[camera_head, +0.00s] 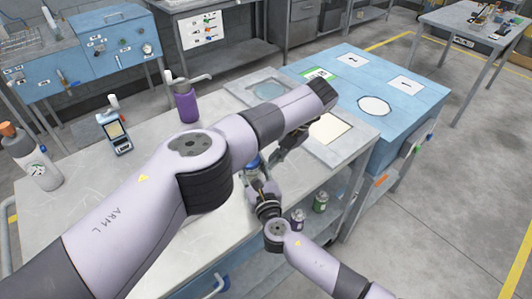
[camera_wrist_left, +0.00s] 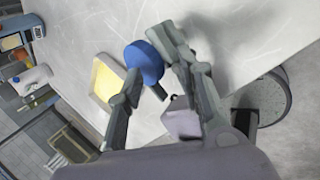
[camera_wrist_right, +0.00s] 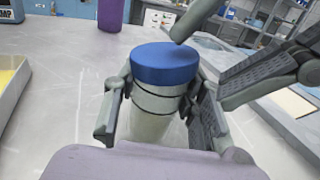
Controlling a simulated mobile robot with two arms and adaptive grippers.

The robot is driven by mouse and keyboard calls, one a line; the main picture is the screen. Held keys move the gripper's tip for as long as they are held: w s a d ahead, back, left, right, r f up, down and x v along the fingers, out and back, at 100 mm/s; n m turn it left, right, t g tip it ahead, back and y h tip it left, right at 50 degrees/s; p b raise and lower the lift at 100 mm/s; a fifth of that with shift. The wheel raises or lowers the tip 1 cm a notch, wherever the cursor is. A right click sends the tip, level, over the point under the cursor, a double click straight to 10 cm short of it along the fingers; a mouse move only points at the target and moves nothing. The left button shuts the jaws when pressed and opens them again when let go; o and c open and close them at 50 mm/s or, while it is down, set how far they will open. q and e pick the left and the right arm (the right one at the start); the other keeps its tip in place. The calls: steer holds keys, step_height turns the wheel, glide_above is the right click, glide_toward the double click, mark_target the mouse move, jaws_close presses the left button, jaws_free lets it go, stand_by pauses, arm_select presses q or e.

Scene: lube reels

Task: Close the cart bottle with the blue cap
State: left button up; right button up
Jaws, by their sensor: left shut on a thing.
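The cart bottle (camera_wrist_right: 155,104) has a pale grey body and stands upright between the fingers of my right gripper (camera_wrist_right: 155,115), which press on both sides of it. The blue cap (camera_wrist_right: 165,63) sits on the bottle's top and looks level. It also shows in the left wrist view (camera_wrist_left: 146,62), between the fingertips of my left gripper (camera_wrist_left: 145,60), which is shut on it. In the right wrist view the left fingers reach in from the upper right. In the head view my left arm hides part of the bottle, and a little blue (camera_head: 253,163) shows beside it.
A purple bottle (camera_head: 185,103), a small device (camera_head: 115,132) and a white bottle with an orange top (camera_head: 32,160) stand on the worktop. A yellow-bottomed tray (camera_wrist_left: 107,82) lies near the bottle. A blue cabinet (camera_head: 415,105) is at right.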

mark_target(254, 172)
arm_select(q)
steer(key=shift+o, duration=0.6)
steer(key=shift+w+a+f, duration=0.2)
steer(key=shift+a, duration=0.5)
arm_select(e)
steer(key=shift+o, duration=1.2)
steer(key=shift+s+d+r, duration=0.1)
steer(key=shift+s+d, duration=0.1)
steer(key=shift+d, duration=0.45)
arm_select(q)
steer(key=shift+s+d+r, duration=0.1)
steer(key=shift+d+r, duration=0.05)
steer(key=shift+d, duration=0.2)
steer(key=shift+c, duration=1)
arm_select(e)
steer(key=v, duration=0.4)
steer(key=a+v, duration=0.1)
steer(key=v, duration=0.2)
steer(key=shift+s, duration=0.25)
arm_select(q)
steer(key=shift+d, duration=0.1)
arm_select(e)
steer(key=shift+s, duration=0.1)
